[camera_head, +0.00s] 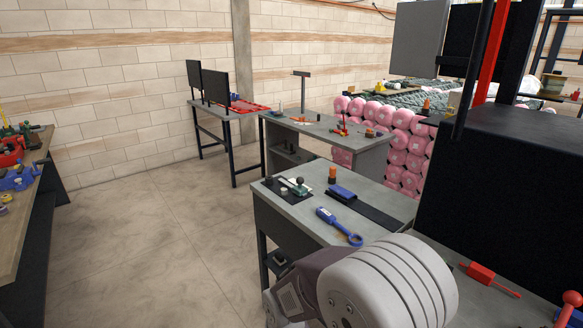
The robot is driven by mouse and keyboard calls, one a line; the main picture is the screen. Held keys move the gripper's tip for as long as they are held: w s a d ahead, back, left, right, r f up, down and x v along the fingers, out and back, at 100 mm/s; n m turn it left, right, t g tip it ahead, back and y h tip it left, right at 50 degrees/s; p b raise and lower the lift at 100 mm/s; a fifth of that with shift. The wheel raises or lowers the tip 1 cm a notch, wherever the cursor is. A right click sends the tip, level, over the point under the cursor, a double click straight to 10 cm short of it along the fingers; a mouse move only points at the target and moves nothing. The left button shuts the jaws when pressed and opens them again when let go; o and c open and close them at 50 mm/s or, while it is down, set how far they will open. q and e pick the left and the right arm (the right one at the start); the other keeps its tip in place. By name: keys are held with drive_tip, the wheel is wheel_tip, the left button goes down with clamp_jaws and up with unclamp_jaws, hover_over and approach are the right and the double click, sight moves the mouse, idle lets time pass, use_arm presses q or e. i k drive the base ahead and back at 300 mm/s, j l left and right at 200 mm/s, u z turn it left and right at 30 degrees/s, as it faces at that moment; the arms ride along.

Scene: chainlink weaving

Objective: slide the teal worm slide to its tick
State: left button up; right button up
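A small dark-green knobbed piece (299,188) stands near the far left end of the grey workbench (290,211). It may be the teal worm slide, but it is too small to be sure. A pale plate lies beside it. No tick mark can be made out. One of my arm links fills the bottom middle and covers part of the bench. Neither of my grippers shows in this view.
On the same bench lie a blue-handled tool (339,226), a blue block (341,192), a black strip (367,212) and an orange-and-dark cylinder (332,175). A large black machine (500,190) stands at the right. Open floor (150,235) lies to the left.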

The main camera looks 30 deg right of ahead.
sight(299, 189)
drive_tip(key=i+z, duration=0.45)
drive_tip(key=i+j+z, duration=0.15)
drive_tip(key=i+z, duration=0.25)
drive_tip(key=i+j+z, duration=0.3)
drive_tip(key=z, duration=0.15)
drive_tip(key=i, duration=0.1)
